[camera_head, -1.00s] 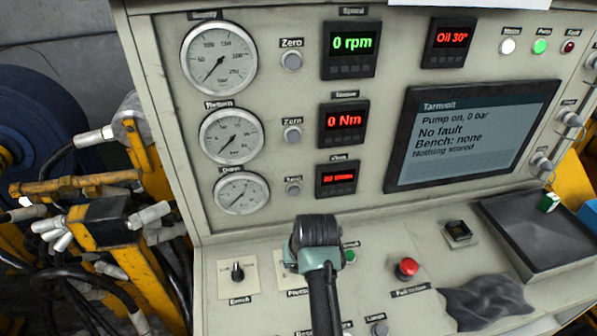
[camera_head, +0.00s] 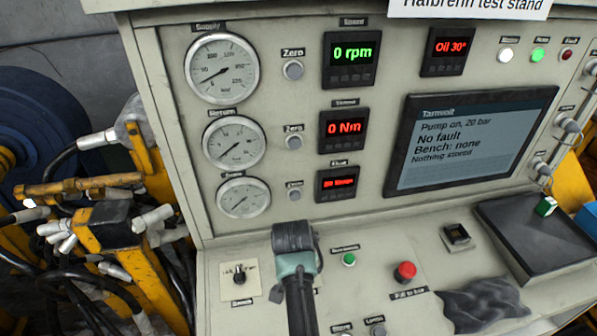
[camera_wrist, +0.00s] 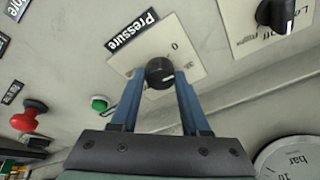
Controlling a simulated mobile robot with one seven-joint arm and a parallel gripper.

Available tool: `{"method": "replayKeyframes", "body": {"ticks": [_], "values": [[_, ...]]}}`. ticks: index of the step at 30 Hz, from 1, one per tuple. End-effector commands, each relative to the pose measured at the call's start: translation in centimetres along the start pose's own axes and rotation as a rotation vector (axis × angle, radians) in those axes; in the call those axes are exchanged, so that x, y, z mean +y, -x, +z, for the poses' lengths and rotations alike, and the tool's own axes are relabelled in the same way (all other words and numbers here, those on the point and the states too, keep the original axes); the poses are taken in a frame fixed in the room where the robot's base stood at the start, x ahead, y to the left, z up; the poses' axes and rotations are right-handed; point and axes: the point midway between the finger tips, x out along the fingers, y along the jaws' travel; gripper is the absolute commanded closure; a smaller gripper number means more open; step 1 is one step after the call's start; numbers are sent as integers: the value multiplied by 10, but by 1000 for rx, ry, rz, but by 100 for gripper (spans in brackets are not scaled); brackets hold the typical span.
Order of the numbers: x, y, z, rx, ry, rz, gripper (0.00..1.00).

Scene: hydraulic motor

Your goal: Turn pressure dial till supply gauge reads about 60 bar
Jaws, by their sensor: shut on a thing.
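The pressure dial (camera_wrist: 161,73) is a round black knob with a white mark, on a cream plate labelled Pressure. In the wrist view my gripper (camera_wrist: 158,84) is shut on it, with a blue finger on each side. In the head view my gripper (camera_head: 297,252) hides the dial. The supply gauge (camera_head: 222,69) is the top round white gauge at upper left. Its needle points left and slightly down, below the 50 mark. The screen (camera_head: 470,140) reads "Pump on, 20 bar" and "No fault".
A small bench knob (camera_head: 240,275) sits left of my gripper. A green button (camera_head: 349,259) and a red mushroom button (camera_head: 404,272) sit to its right. A dark cloth (camera_head: 485,303) lies at the panel's front right. Hoses and yellow metalwork (camera_head: 135,220) crowd the left side.

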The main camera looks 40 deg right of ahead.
Motion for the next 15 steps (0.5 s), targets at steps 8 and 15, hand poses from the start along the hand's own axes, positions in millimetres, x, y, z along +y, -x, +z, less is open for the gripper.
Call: {"method": "replayKeyframes", "body": {"ticks": [8,15], "values": [[-3,0,-1,18,-255,58,100],[-4,-1,0,29,-478,111,100]]}}
